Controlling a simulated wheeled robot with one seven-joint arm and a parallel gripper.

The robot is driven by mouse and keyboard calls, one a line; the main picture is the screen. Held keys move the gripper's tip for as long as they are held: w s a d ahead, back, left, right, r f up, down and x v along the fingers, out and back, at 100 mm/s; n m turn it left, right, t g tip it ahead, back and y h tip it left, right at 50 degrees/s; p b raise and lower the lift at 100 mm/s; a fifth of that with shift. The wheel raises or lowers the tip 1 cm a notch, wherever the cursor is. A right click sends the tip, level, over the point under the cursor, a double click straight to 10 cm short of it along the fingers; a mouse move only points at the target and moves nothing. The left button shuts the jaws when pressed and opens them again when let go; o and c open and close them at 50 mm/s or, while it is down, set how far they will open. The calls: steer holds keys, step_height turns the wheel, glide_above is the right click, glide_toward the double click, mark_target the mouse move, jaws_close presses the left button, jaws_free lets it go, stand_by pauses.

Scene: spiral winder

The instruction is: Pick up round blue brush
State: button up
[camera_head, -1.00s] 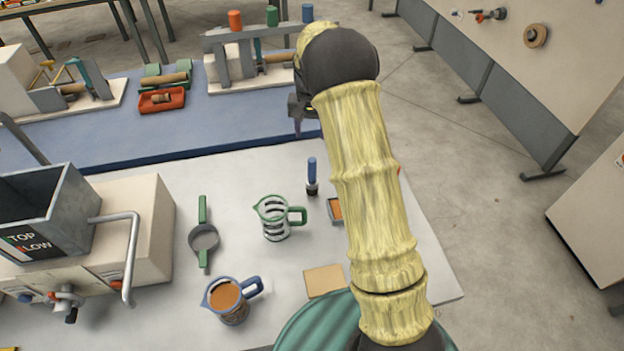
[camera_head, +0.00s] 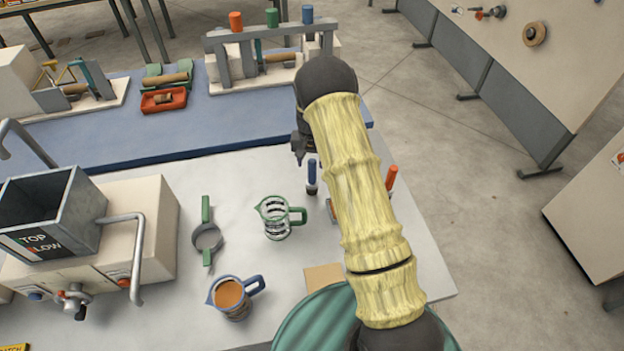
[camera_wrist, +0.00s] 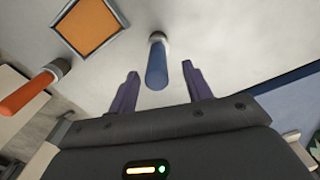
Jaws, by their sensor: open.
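The round blue brush (camera_head: 312,177) stands on the white table in the head view, blue handle up and a darker head at its base. In the wrist view the blue brush (camera_wrist: 157,66) shows between and just beyond the two purple-grey fingers. My gripper (camera_wrist: 160,92) is open and empty, with one finger on each side of the brush's line. In the head view my gripper (camera_head: 299,152) hangs just above and left of the brush handle. I see no contact between them.
An orange-handled brush (camera_head: 391,177) stands to the right, partly behind my arm; it also shows in the wrist view (camera_wrist: 32,88). An orange-filled square tray (camera_wrist: 91,26) lies near. A green-handled jug (camera_head: 277,217) stands left of the blue brush. A blue platform edge (camera_head: 200,150) runs behind.

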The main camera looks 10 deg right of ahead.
mark_target(312, 170)
steer(key=shift+s+d+f+p, duration=0.1)
steer(key=shift+d+f+p, duration=0.05)
steer(key=shift+f+p, duration=1.35)
steer(key=shift+f, duration=1.1)
steer(key=c, duration=1.1)
